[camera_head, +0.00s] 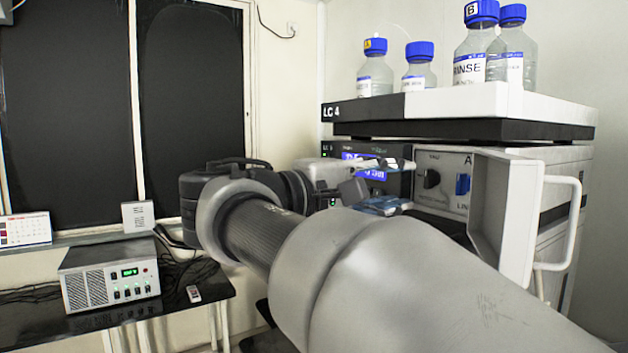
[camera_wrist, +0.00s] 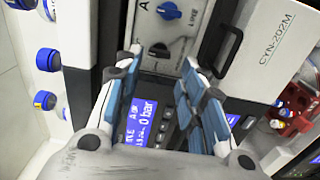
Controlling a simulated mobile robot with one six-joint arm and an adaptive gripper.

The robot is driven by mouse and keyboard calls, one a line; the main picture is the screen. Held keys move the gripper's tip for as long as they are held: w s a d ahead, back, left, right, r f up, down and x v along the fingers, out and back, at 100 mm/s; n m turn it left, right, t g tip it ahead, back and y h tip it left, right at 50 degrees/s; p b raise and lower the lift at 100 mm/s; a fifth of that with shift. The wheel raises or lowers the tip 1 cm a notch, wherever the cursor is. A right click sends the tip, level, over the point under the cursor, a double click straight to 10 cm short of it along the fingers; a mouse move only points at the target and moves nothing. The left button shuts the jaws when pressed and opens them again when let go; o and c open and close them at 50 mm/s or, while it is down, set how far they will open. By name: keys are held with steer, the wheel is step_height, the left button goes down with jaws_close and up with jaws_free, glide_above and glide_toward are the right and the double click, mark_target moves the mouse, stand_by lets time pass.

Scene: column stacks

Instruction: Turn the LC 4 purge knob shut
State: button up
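The LC 4 stack (camera_head: 440,104) stands at the right. On its front panel are a black knob (camera_head: 432,178) and, to its right, a blue knob (camera_head: 463,184). I cannot read which one is labelled purge. In the wrist view the black knob (camera_wrist: 159,50) appears between my fingertips and the blue knob (camera_wrist: 168,11) lies beyond. My gripper (camera_head: 402,184) is open in front of the panel, its blue-padded fingers apart (camera_wrist: 163,62). Nothing is held, and the fingers seem clear of the black knob. A blue display (camera_wrist: 140,121) reading "0 bar" shows between the fingers.
A white swung-out panel with a handle (camera_head: 505,215) stands right of the knobs, close to my arm. Several blue-capped bottles (camera_head: 480,52) stand on top of the stack. A grey power box (camera_head: 110,275) sits on a black bench at left. A red rack (camera_wrist: 295,108) shows in the wrist view.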

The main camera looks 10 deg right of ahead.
steer(key=shift+v, duration=2.4)
